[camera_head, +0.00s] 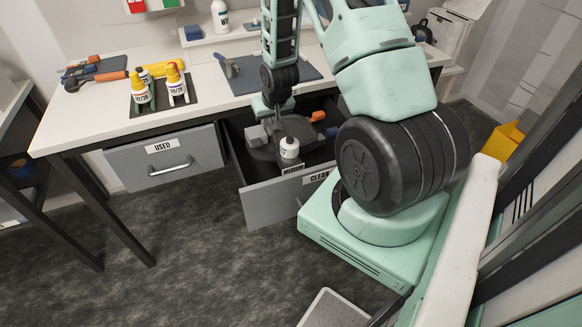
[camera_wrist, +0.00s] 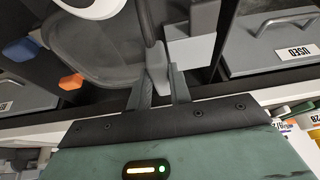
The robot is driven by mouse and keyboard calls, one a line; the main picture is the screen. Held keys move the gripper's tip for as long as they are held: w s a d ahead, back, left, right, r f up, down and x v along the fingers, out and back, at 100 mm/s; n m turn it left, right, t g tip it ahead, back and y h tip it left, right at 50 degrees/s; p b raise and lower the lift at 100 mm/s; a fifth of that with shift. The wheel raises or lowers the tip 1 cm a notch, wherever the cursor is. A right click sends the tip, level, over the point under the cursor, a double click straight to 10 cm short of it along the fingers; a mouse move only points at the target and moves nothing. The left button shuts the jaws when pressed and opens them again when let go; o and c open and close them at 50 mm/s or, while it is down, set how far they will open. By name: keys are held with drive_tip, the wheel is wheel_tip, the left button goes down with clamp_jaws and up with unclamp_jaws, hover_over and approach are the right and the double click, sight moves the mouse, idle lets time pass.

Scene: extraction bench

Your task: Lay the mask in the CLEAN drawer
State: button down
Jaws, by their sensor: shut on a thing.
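The mask (camera_head: 268,151) is a dark grey piece with lighter grey blocks and a white round part. In the head view it is within the outline of the open CLEAN drawer (camera_head: 268,204). My gripper (camera_head: 272,110) comes down from above and is shut on it near its back edge. In the wrist view the fingers (camera_wrist: 160,92) pinch a grey tab of the mask (camera_wrist: 95,45), whose dark mesh-like surface fills the upper left. I cannot tell whether the mask touches the drawer floor.
The USED drawer (camera_head: 165,160) is shut, left of the open one. Orange (camera_head: 318,116) and blue pieces lie at the CLEAN drawer's right side. Yellow-capped bottles (camera_head: 142,92) stand on a dark mat on the bench (camera_head: 100,125). A blue-grey mat (camera_head: 285,72) lies above the open drawer.

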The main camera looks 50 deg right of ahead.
drive_tip(key=shift+m, duration=0.3)
drive_tip(key=d+f, duration=0.1)
drive_tip(key=s+d+f+b, duration=0.1)
drive_tip(key=f, duration=0.1)
drive_tip(key=s+d+f, duration=0.1)
drive_tip(key=shift+f, duration=0.3)
wheel_tip(320, 180, down, 10)
drive_tip(key=p, duration=0.1)
drive_tip(key=shift+r, duration=0.15)
drive_tip(key=c, duration=1.3)
unclamp_jaws()
